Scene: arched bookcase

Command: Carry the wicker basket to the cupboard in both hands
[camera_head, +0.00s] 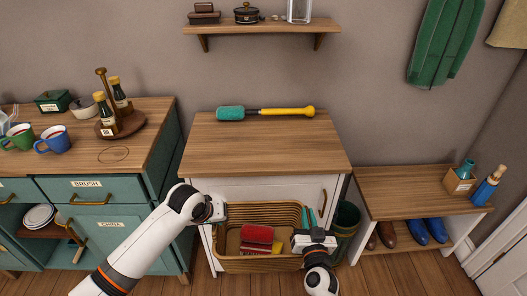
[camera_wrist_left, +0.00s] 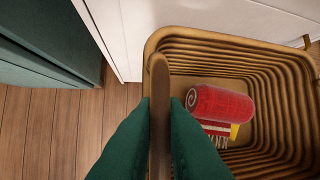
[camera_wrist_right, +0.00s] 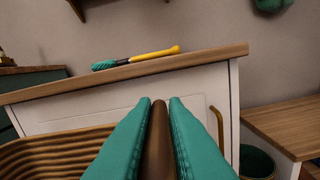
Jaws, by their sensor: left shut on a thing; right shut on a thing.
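The wicker basket (camera_head: 228,264) is in front of the white cupboard (camera_head: 290,188) with a wooden top. Inside are a rolled red cloth (camera_wrist_left: 220,104), striped fabric and something yellow. My left gripper (camera_head: 216,208) is shut on the basket's left handle; the left wrist view shows the brown handle (camera_wrist_left: 160,85) between its green fingers. My right gripper (camera_head: 314,238) is shut on the right handle, a brown bar (camera_wrist_right: 158,125) in the right wrist view. The basket looks about level; its height above the floor is unclear.
A teal brush with a yellow handle (camera_head: 288,111) lies along the back of the cupboard top, which is otherwise clear. A teal cabinet (camera_head: 97,222) stands at left. At right are a dark green bin (camera_head: 346,218) and a wooden bench (camera_head: 405,185) with shoes underneath.

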